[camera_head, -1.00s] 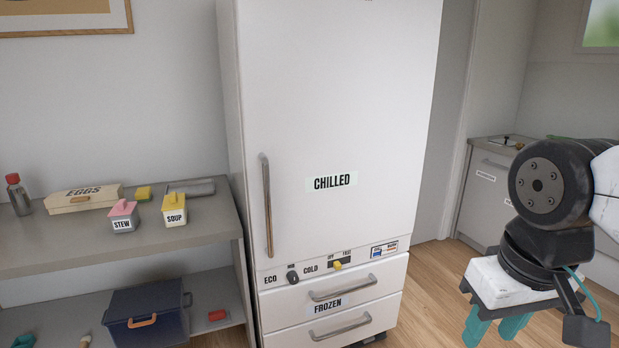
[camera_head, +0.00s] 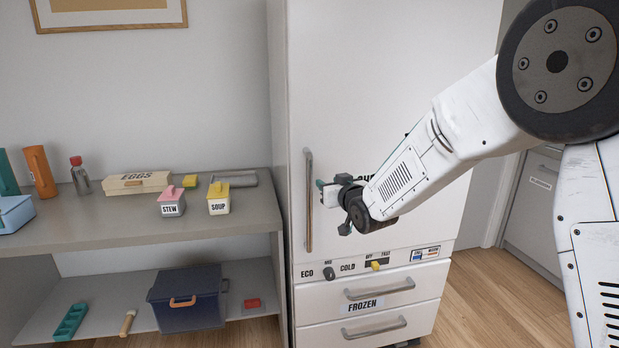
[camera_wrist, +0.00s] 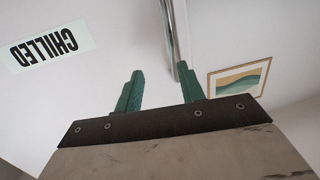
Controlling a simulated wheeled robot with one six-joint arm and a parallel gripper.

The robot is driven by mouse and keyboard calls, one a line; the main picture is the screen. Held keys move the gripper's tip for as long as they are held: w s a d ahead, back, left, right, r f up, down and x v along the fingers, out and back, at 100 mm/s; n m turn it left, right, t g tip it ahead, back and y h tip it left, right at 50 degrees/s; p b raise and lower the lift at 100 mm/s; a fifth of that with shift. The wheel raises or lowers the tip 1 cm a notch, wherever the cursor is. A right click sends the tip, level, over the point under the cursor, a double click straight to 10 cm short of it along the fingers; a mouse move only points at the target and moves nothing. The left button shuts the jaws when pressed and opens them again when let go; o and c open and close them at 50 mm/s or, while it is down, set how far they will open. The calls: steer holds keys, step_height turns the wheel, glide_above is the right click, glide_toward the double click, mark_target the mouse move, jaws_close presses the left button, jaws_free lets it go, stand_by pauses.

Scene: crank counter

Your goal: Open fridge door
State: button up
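The tall white fridge door (camera_head: 350,80) is shut, with a long vertical metal handle (camera_head: 308,225) near its left edge. My gripper (camera_head: 320,184) is just right of the handle, in front of the door, and my arm partly covers the CHILLED label. In the wrist view my gripper (camera_wrist: 157,82) is open, with its two green fingers apart. The handle (camera_wrist: 168,28) shows there beyond the fingers, close to the right one. I cannot tell whether it touches or lies between them. The CHILLED label (camera_wrist: 45,47) is at the left there.
Below the door are control knobs (camera_head: 375,265) and drawers marked FROZEN (camera_head: 362,306). A grey shelf unit (camera_head: 120,237) stands left of the fridge, holding an EGGS box (camera_head: 137,183), STEW (camera_head: 171,203) and SOUP (camera_head: 219,201) jars and a blue bin (camera_head: 187,300). Open floor lies right.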

mark_target(311, 178)
steer(key=shift+t+y, duration=0.4)
steer(key=shift+y, duration=0.2)
steer(key=x, duration=0.3)
steer(key=a+x, duration=0.1)
steer(key=x, duration=0.2)
steer(key=s+f+x, duration=0.1)
steer(key=x, duration=0.3)
steer(key=shift+a, duration=0.35)
jaws_close()
